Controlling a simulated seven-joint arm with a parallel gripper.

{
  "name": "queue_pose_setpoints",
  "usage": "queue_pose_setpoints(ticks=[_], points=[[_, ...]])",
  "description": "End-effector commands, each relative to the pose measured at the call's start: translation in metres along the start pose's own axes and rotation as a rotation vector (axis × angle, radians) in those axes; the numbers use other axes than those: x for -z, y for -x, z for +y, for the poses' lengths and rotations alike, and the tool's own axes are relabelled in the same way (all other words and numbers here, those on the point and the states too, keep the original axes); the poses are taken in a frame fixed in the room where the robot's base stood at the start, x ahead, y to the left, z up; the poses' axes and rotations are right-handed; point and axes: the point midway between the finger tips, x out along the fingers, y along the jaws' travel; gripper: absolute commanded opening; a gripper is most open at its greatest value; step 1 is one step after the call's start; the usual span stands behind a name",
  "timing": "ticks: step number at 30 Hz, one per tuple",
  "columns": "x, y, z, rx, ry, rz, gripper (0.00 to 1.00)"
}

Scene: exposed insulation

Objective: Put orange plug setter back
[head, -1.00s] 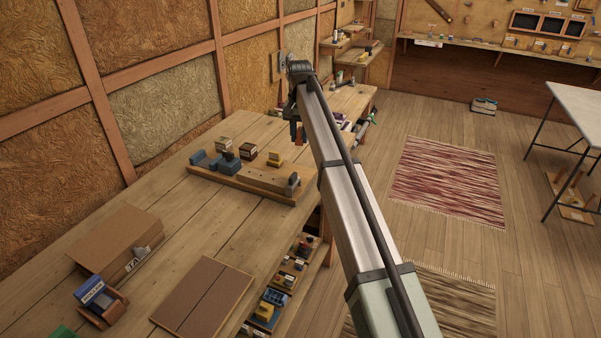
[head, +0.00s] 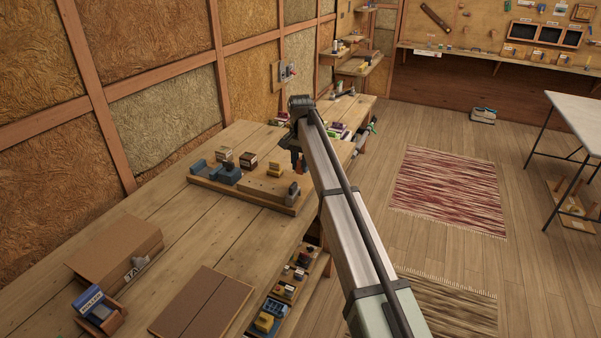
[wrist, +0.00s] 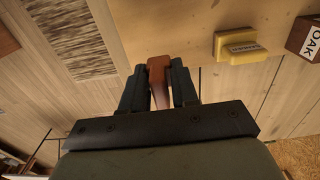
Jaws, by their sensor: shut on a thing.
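My gripper (wrist: 157,72) is shut on an orange-brown piece, which I take to be the orange plug setter (wrist: 158,68); it sits between the two dark fingers. Its far end is not clearly seen. In the head view my gripper (head: 299,164) hangs over the back right part of a wooden board (head: 245,195) on the bench. It is small there, and the gap below it cannot be told. A yellow block (head: 276,168) stands on the board, left of my gripper. The yellow block also shows in the wrist view (wrist: 238,48), apart from the fingers.
Blue blocks (head: 228,174) and labelled boxes (head: 248,161) stand on the board's left part. A grey piece (head: 293,193) stands at its right front. A box marked OAK (wrist: 307,38) is beyond the yellow block.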

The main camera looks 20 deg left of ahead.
Motion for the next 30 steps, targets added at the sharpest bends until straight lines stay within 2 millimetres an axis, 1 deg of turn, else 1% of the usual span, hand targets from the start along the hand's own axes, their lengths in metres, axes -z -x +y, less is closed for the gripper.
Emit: queue_pose_setpoints(ticks=[6, 9, 20, 21, 28, 30], points=[[-0.001, -0.026, 0.001, -0.001, 0.0, -0.001, 0.05], [0.0, -0.033, 0.0, 0.0, 0.001, -0.001, 0.05], [0.0, -0.035, 0.0, 0.0, 0.001, 0.0, 0.05], [0.0, -0.035, 0.0, 0.0, 0.001, 0.0, 0.31], [0.0, -0.035, 0.0, 0.0, 0.001, 0.0, 0.53], [0.0, -0.035, 0.0, 0.0, 0.001, 0.0, 0.54]])
